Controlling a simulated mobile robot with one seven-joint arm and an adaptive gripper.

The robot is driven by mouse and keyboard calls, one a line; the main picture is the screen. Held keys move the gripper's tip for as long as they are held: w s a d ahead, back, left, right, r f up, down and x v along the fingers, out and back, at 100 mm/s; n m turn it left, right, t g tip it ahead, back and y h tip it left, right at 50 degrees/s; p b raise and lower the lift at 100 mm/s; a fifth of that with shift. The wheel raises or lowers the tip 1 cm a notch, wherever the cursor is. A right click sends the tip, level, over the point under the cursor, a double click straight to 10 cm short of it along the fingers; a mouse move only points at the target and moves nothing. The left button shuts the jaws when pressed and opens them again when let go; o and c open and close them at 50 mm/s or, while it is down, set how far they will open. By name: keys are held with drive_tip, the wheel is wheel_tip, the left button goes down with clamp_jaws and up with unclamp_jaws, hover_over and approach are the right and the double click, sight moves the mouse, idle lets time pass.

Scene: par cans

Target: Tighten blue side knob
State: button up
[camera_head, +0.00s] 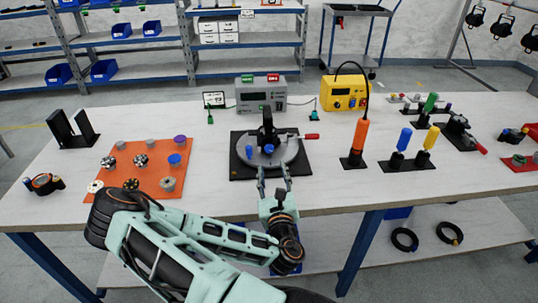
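A black upright fixture (267,131) stands on a round grey disc (288,155) on a black base plate (240,172), near the middle of the table. A small blue knob (269,148) shows low on the front of the fixture. A second small blue spot (249,151) shows at its left. I cannot tell which is the side knob. My gripper (274,174) is at the front edge of the plate, in front of the disc and the blue knob. Its two fingers are spread and look empty. Whether the fingertips touch the disc is too small to tell.
A red-tipped lever (311,136) sticks out right of the disc. An orange mat (112,160) with several knobs lies left. An orange driver (358,140) and blue- and yellow-handled tools stand right. A grey box (262,95) and yellow unit (342,93) stand behind.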

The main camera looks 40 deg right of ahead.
sight(269, 150)
drive_tip(key=x, duration=0.9)
drive_tip(key=shift+w+d, duration=0.15)
clamp_jaws()
